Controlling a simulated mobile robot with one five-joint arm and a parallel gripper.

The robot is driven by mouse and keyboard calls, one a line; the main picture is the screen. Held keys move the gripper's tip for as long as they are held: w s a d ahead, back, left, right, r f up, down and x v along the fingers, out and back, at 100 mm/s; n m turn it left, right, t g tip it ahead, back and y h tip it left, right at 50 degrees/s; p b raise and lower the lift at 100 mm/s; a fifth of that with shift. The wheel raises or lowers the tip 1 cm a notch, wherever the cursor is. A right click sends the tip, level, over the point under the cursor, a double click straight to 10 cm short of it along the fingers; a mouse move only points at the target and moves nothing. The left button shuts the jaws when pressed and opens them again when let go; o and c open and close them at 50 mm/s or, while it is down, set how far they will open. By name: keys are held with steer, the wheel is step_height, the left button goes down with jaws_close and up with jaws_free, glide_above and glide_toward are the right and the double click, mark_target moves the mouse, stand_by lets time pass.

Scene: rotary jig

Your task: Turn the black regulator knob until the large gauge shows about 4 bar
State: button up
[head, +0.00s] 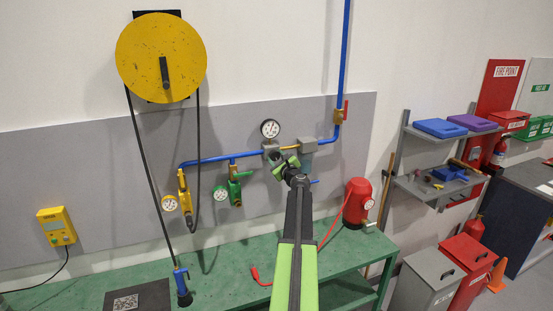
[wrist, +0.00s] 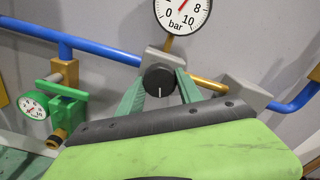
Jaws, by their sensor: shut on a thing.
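The black regulator knob (wrist: 159,82) sits on a grey block under the large gauge in the wrist view, its white mark pointing down. My gripper (wrist: 160,88) has its two green fingers on either side of the knob, shut on it. The large gauge (wrist: 183,13) is cut off at the top; its red needle points up and to the right, and its exact reading is not clear. In the head view the large gauge (head: 270,129) is small, and my gripper (head: 284,164) is just below it, largely hiding the knob.
A blue pipe (head: 225,157) runs along the grey panel to both sides. A green valve (head: 235,188) with a small gauge (head: 220,194) is to the left. A grey box (head: 307,145) is close on the right. A red tank (head: 357,202) stands on the green bench (head: 225,260).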

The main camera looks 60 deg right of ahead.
steer(key=n, duration=0.5)
steer(key=shift+n, duration=2.5)
steer(key=o, duration=1.4)
steer(key=shift+c, duration=0.2)
steer(key=v, duration=1.7)
steer(key=shift+s+a, duration=0.15)
steer(key=shift+s, duration=0.05)
steer(key=shift+r, duration=0.1)
